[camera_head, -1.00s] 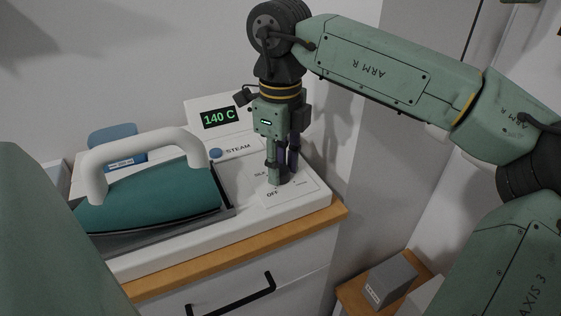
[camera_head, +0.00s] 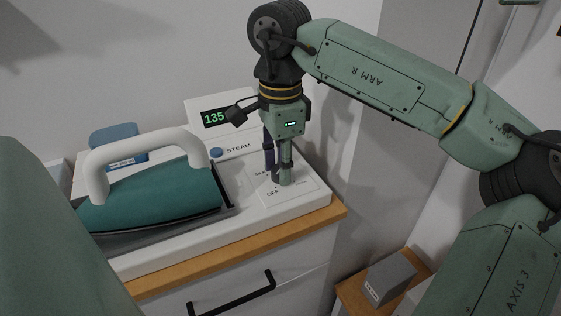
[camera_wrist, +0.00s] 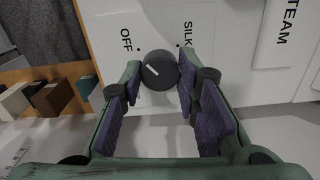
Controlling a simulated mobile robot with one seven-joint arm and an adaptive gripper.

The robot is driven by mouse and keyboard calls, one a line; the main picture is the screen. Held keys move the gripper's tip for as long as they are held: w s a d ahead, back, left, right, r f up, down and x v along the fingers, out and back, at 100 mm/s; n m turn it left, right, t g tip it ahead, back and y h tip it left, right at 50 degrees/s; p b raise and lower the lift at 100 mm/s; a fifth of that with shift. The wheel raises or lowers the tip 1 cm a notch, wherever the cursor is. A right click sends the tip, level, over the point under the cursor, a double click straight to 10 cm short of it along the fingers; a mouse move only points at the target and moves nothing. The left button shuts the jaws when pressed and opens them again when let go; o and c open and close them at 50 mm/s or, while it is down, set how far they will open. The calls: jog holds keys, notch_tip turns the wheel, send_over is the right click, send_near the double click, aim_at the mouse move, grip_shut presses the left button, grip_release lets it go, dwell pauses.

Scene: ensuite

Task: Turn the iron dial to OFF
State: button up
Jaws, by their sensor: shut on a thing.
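The iron dial (camera_wrist: 160,71) is a dark round knob on a white panel. Its white mark sits on the left side of the knob, slanting to the upper left, on the side of the OFF label (camera_wrist: 126,40). The SILK label (camera_wrist: 188,34) is at its upper right. My gripper (camera_wrist: 159,72) has purple-padded fingers closed on both sides of the dial. In the head view my gripper (camera_head: 281,178) points down onto the panel and hides most of the dial. The display (camera_head: 214,118) reads 135, its right end covered by my gripper.
The teal iron (camera_head: 155,200) with a white handle rests in its cradle left of the dial. A blue STEAM button (camera_head: 216,153) is behind the dial. A wall (camera_head: 340,120) stands close at the right. A grey box (camera_head: 390,280) sits on a lower wooden surface.

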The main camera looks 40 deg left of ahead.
jog(key=shift+n, duration=0.6)
jog(key=o, duration=1.2)
jog(key=shift+c, duration=0.2)
notch_tip(320, 180, up, 12)
dwell(0.4)
